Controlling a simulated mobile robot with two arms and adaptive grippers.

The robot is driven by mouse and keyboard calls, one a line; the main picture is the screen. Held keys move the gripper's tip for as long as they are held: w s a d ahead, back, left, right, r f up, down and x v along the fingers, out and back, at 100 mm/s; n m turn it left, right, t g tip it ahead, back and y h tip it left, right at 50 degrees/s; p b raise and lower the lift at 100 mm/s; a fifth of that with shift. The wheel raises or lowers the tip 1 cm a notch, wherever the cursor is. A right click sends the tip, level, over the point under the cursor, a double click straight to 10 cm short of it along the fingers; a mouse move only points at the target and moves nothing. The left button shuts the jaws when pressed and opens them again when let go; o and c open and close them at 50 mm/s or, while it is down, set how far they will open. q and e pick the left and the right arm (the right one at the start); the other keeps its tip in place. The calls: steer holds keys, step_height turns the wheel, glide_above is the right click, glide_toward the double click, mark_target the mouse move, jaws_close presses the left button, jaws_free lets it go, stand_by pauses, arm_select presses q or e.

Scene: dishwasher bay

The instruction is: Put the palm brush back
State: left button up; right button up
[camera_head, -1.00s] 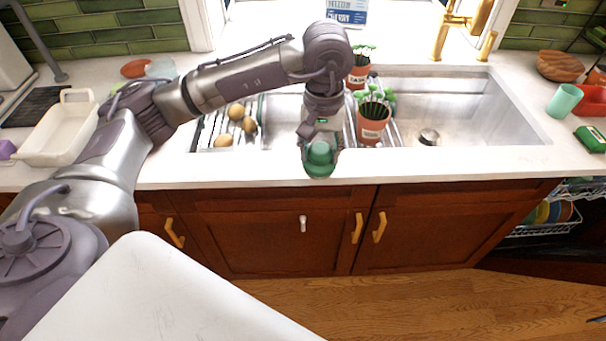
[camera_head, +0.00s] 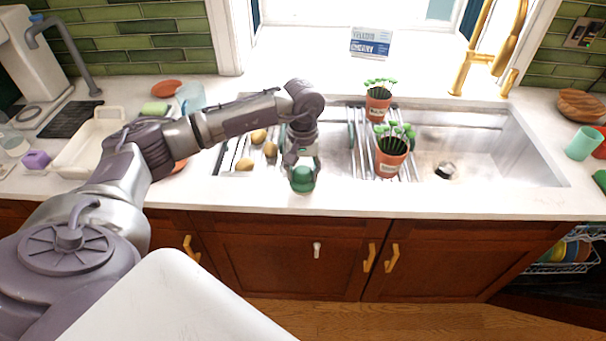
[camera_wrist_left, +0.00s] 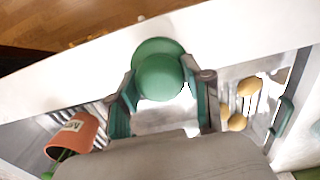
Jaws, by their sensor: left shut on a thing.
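The palm brush (camera_head: 302,180) is green with a rounded knob on top. It is at the front edge of the counter, in front of the sink. My left gripper (camera_head: 302,164) is shut on it, with a finger on either side of the knob. The brush also shows in the left wrist view (camera_wrist_left: 159,72), between the two fingers of the gripper (camera_wrist_left: 160,90). Whether its underside touches the counter I cannot tell. My right gripper is not in view.
The sink (camera_head: 490,150) lies behind, with racks across it. Potatoes (camera_head: 245,164) sit at its left, potted plants (camera_head: 391,155) in the middle. A white tray (camera_head: 75,170) and a green sponge (camera_head: 155,108) are on the left counter. The front counter strip right of the brush is clear.

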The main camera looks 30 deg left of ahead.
mark_target(303, 180)
arm_select(q)
step_height(303, 180, down, 2)
steer(key=shift+f+p, duration=0.1)
steer(key=shift+p, duration=0.3)
steer(key=shift+f, duration=0.15)
steer(key=shift+f+b, duration=0.25)
steer(key=shift+b, duration=0.1)
steer(key=o, duration=1)
steer(key=shift+r, duration=0.1)
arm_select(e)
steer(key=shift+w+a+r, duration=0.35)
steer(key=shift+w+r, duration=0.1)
arm_select(q)
steer(key=shift+r, duration=0.1)
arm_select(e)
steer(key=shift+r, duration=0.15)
